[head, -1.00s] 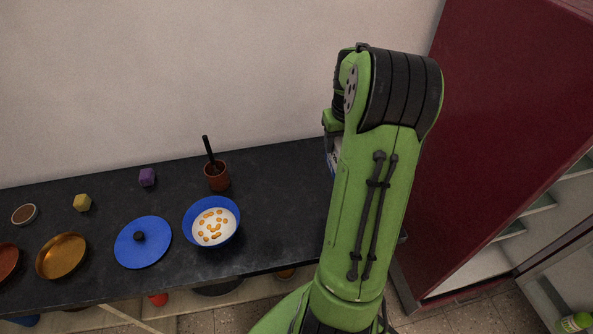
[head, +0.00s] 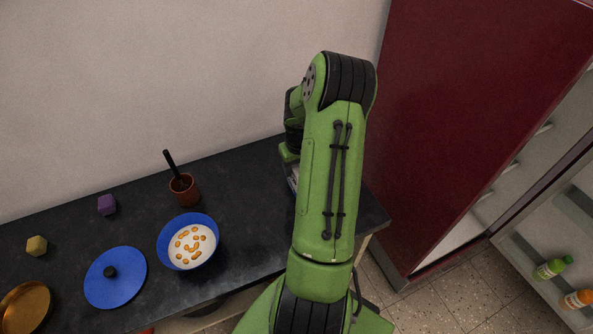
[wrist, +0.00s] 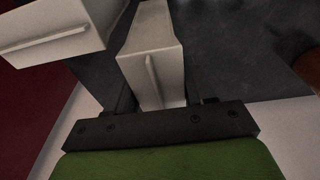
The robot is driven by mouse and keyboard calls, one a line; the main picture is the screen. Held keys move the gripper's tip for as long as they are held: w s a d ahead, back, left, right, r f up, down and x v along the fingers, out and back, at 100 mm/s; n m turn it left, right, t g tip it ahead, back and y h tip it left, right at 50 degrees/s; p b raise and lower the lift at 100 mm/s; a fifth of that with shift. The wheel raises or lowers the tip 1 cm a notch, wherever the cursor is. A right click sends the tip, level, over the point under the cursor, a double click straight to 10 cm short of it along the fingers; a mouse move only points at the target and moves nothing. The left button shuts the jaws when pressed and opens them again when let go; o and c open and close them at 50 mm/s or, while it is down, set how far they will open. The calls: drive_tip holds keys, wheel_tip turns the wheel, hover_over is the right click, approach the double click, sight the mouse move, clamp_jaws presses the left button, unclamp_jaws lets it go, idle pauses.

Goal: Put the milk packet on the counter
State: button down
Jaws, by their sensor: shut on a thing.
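A white milk packet (wrist: 150,55) with a sealed top fin is between my fingers in the wrist view. My gripper (wrist: 158,95) is shut on it. The dark counter (wrist: 225,50) lies behind and below the packet; I cannot tell whether the packet touches it. In the head view my green arm hides the gripper and nearly all of the packet, over the right end of the counter (head: 245,175). A second white packet (wrist: 55,32) is left of the held one in the wrist view, apart from it.
A blue bowl of white food (head: 188,242), a brown mortar with pestle (head: 184,188), a blue lid (head: 115,278) and small purple (head: 107,205) and yellow (head: 37,246) blocks are left of my arm. A dark red fridge (head: 470,110) stands open at right, bottles (head: 553,267) in its door.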

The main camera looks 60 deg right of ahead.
wheel_tip(320, 180, down, 2)
drive_tip(key=shift+w+f, duration=0.1)
drive_tip(key=shift+w, duration=0.05)
drive_tip(key=c, duration=0.8)
unclamp_jaws()
drive_tip(key=shift+f, duration=0.1)
drive_tip(key=shift+c, duration=0.2)
drive_tip(key=o, duration=0.4)
drive_tip(key=shift+o, duration=0.2)
